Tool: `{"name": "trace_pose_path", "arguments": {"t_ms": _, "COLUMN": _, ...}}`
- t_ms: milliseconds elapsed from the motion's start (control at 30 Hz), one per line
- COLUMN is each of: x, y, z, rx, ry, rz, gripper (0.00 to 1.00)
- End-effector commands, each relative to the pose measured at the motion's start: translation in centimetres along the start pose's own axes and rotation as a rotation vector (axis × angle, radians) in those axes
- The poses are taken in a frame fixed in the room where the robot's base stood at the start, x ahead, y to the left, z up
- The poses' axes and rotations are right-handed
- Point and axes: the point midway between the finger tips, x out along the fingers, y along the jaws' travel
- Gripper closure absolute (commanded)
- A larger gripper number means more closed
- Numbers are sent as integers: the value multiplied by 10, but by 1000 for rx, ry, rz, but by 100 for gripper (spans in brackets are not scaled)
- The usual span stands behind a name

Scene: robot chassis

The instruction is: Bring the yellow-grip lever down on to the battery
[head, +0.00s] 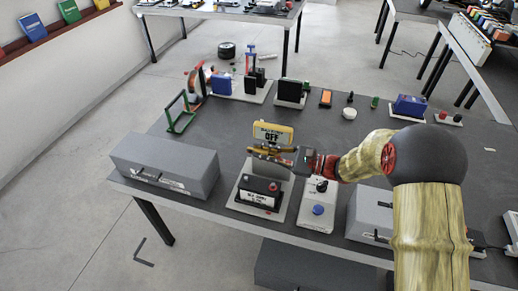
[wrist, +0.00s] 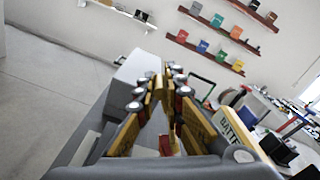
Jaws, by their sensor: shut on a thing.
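The black battery (head: 259,190) with a white label and a red terminal cap sits on a pale base plate near the table's front edge. A yellow sign reading OFF (head: 272,133) stands upright behind it; its side shows in the wrist view (wrist: 232,123). My gripper (head: 256,153) is above and behind the battery, just in front of the sign and apart from the battery. Its fingers are closed on the yellow-grip lever, which they mostly hide; a yellow piece shows between the fingertips (wrist: 157,84) in the wrist view. The lever appears raised, though its exact tilt is unclear.
A long grey box (head: 165,165) lies left of the battery. A pale panel with a blue button (head: 318,210) is close on its right, then another grey box (head: 368,215). A green frame (head: 181,115) stands back left. The dark table middle behind the sign is clear.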

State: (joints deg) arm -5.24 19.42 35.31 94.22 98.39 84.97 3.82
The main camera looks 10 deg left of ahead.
Motion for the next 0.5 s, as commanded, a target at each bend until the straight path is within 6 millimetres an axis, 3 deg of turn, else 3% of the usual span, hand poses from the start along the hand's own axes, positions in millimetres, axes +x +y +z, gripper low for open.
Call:
{"name": "trace_pose_path", "arguments": {"t_ms": 400, "x": 0, "y": 62, "z": -27, "rx": -394, "ry": -1, "rz": 1, "gripper": 100}}
{"name": "trace_pose_path", "arguments": {"t_ms": 500, "x": 0, "y": 74, "z": -35, "rx": -410, "ry": -1, "rz": 0, "gripper": 100}}
